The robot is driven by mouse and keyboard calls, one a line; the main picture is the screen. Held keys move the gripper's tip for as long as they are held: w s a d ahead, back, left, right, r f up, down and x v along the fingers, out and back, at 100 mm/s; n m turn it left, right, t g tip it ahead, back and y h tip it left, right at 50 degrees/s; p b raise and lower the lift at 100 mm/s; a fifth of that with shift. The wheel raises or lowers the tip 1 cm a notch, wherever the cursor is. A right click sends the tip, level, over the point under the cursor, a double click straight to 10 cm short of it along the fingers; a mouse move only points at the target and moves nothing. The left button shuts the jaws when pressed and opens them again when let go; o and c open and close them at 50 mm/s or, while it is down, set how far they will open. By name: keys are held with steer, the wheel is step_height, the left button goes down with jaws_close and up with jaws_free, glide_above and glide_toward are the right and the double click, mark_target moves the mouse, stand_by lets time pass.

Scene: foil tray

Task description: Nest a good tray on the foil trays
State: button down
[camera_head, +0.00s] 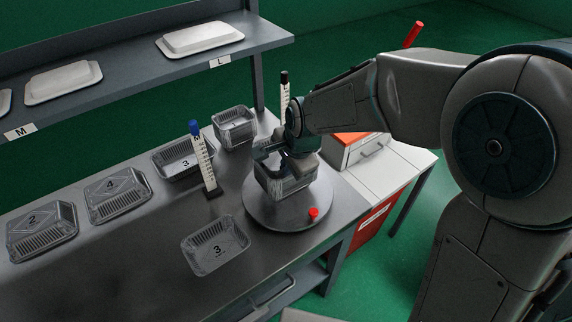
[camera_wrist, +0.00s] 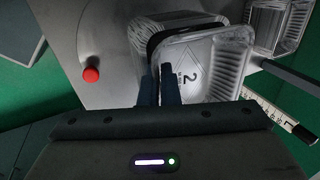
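My gripper (camera_wrist: 158,75) has its two fingers close together over the left wall of a clear foil tray marked 2 (camera_wrist: 212,62), one finger inside and one outside. This tray sits over a foil tray stack (camera_wrist: 150,28), turned and offset from it; I cannot tell whether they touch. In the head view my gripper (camera_head: 283,160) is over the stack (camera_head: 284,188) on the round grey plate (camera_head: 262,212), and hides much of it. Loose foil trays lie on the bench: 3 (camera_head: 215,245), 4 (camera_head: 117,195), 2 (camera_head: 42,232), and another 3 (camera_head: 183,160).
A blue-capped marked post (camera_head: 203,160) and a black-capped one (camera_head: 284,92) stand near the plate. A red knob (camera_head: 314,212) is on the plate's front edge. Another foil tray (camera_head: 234,125) is at the back. A shelf (camera_head: 130,65) holds white trays. The bench front left is clear.

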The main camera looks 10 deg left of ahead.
steer(key=shift+r, duration=0.2)
stand_by(0.5)
steer(key=c, duration=1.6)
jaws_free()
steer(key=shift+r, duration=0.1)
steer(key=v, duration=1.3)
steer(key=shift+s+d+r, duration=0.1)
steer(key=shift+d+r, duration=0.05)
steer(key=shift+r, duration=0.1)
steer(key=s+d+f+n+h, duration=0.1)
steer(key=s+d+f+n, duration=0.1)
steer(key=d, duration=0.6)
steer(key=s+d+f+n+h, duration=0.1)
steer(key=s+d+f+n, duration=0.1)
steer(key=s+d, duration=0.3)
steer(key=s+d+f+n+h, duration=0.1)
steer(key=s+d+f+n, duration=0.2)
steer(key=d, duration=0.8)
steer(key=shift+s+d+n, duration=0.1)
steer(key=shift+s+n, duration=0.25)
steer(key=shift+n, duration=0.45)
